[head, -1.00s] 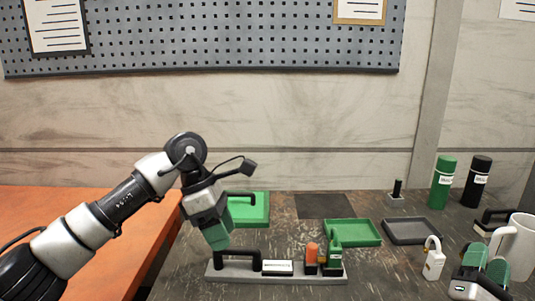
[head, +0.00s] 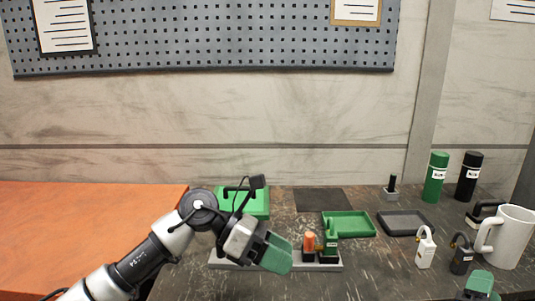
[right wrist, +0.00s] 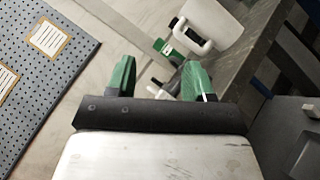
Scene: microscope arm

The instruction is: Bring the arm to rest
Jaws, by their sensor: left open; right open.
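A long grey base (head: 226,264) stands on the dark table in the head view. An orange-topped part (head: 309,242) and a green upright part (head: 331,238) stand at its right end. My left gripper (head: 277,254) is open, with green fingers in front of the base's middle. It hides the black handle and white label there; I cannot tell whether it touches them. My right gripper (head: 481,284) is low at the right edge of the head view. In the right wrist view it (right wrist: 158,78) is open, its two green fingers apart and nothing held between them.
A green tray (head: 350,234) and a dark tray (head: 381,218) lie behind the base. A white padlock (head: 425,256), a dark padlock (head: 461,262) and a white mug (head: 514,246) stand right. Green (head: 435,180) and black (head: 468,180) bottles are behind. An orange surface (head: 80,225) lies left.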

